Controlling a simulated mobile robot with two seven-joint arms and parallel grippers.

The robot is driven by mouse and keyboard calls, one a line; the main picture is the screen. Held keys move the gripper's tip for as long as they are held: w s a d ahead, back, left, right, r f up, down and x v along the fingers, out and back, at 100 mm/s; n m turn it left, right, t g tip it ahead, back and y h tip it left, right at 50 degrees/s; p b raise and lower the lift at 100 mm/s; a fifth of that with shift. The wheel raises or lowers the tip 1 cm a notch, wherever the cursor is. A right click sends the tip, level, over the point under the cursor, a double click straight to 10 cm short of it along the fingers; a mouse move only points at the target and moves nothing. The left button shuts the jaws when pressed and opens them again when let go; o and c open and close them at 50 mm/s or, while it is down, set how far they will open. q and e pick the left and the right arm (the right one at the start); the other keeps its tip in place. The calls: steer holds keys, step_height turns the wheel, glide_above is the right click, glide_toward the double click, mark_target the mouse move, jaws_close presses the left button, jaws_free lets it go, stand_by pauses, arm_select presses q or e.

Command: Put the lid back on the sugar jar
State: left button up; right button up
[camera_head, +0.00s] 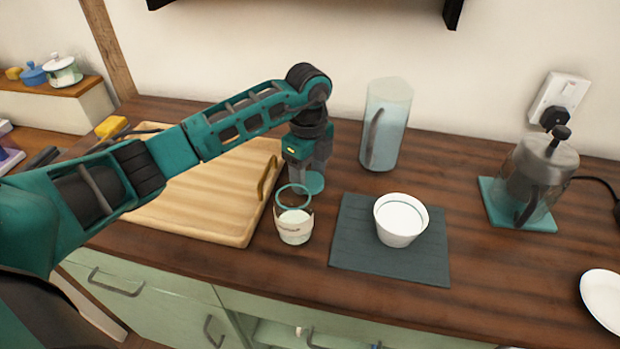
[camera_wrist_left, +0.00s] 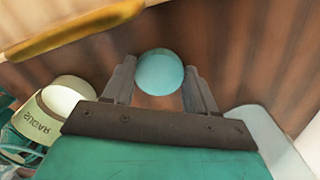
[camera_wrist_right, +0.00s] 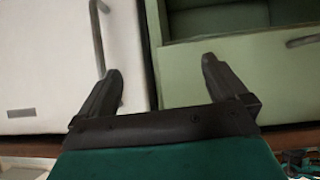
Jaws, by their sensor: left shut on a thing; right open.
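The sugar jar (camera_head: 294,227) stands upright on the counter at the right edge of the wooden board, with its top open and a teal ring at its rim. Its SUGAR label shows in the left wrist view (camera_wrist_left: 38,122). The lid, a small round teal disc (camera_head: 316,183), is just behind and right of the jar. My left gripper (camera_head: 309,176) points down and is shut on the lid, whose disc (camera_wrist_left: 160,72) sits between the fingers. Whether the lid touches the counter is unclear. My right gripper (camera_wrist_right: 160,70) is open and empty, facing cabinet fronts.
A wooden board (camera_head: 190,215) with a handle lies left of the jar. A white bowl (camera_head: 397,232) stands on a dark mat (camera_head: 350,255) to the right. A tall pitcher (camera_head: 387,120) stands behind, and a glass press (camera_head: 540,168) stands far right on a teal mat.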

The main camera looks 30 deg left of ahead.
mark_target(308, 179)
arm_select(q)
steer(key=shift+r, duration=0.15)
step_height(308, 179, up, 20)
steer(key=p, duration=0.2)
arm_select(e)
step_height(308, 179, up, 2)
steer(key=shift+r, duration=0.2)
steer(key=shift+c, duration=0.3)
